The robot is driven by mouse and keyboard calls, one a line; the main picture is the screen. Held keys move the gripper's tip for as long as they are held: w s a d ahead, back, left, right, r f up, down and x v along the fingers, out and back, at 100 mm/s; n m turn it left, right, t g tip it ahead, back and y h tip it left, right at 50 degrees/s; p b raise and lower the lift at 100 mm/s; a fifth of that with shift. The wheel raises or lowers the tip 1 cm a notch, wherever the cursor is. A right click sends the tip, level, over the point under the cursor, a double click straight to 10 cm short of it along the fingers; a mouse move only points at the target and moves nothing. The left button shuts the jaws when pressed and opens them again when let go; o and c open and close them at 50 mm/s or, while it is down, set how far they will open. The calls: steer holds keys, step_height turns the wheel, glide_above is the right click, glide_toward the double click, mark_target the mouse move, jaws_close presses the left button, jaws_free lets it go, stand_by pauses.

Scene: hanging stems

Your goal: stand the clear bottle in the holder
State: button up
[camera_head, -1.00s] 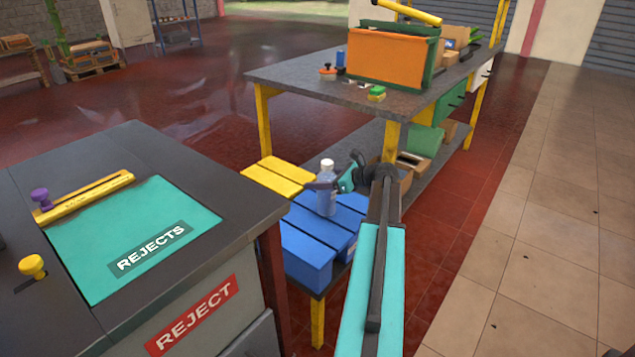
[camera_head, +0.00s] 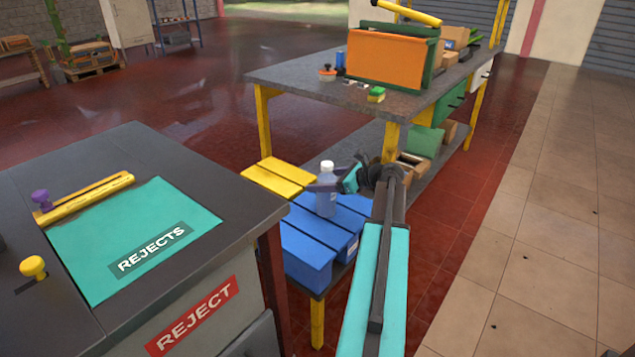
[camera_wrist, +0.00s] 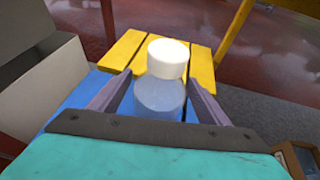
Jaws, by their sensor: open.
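The clear bottle (camera_head: 326,194) with a white cap stands upright on a blue slatted surface (camera_head: 305,256). In the wrist view the bottle (camera_wrist: 160,95) stands between the two fingers of my gripper (camera_wrist: 158,88). The fingers are spread, one to each side, with a small gap showing at each side near the cap. In the head view my gripper (camera_head: 328,183) reaches the bottle from the right at its upper body. The lower part of the bottle is hidden in the wrist view by my gripper's body. I cannot make out the holder for certain.
Yellow slats (camera_head: 279,175) lie beyond the blue ones. A dark bench with a teal REJECTS mat (camera_head: 130,240) stands at the left. A grey worktable (camera_head: 300,75) with an orange crate (camera_head: 390,57) stands behind. Open tiled floor lies to the right.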

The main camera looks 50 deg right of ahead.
steer(key=p+v, duration=0.1)
steer(key=v, duration=0.9)
steer(key=shift+s+r+p, duration=0.1)
steer(key=shift+s+p, duration=0.1)
steer(key=shift+p, duration=0.15)
